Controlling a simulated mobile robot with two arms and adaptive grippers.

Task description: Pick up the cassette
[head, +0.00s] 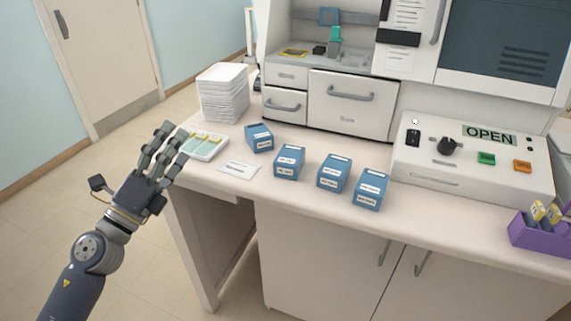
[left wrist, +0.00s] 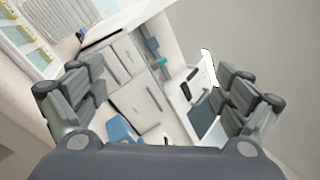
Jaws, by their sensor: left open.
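Nothing is marked as a cassette, and I cannot tell which object it is. A white tray (head: 222,139) with pale green and yellow slides lies near the counter's left edge; it also shows at the upper left in the left wrist view (left wrist: 52,62). Several blue labelled boxes (head: 289,162) stand on the counter to its right; a blue one shows in the left wrist view (left wrist: 122,130). A purple rack (head: 540,238) at the far right holds yellow-topped items. My left gripper (head: 170,148) is open and empty beside the tray, at the counter's left edge. My right gripper is out of view.
A stack of white trays (head: 222,95) stands at the back left. A white card (head: 238,170) lies before the slide tray. A control box (head: 470,165) showing OPEN is at the right. Drawers (head: 348,100) stand behind. Floor is free left of the counter.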

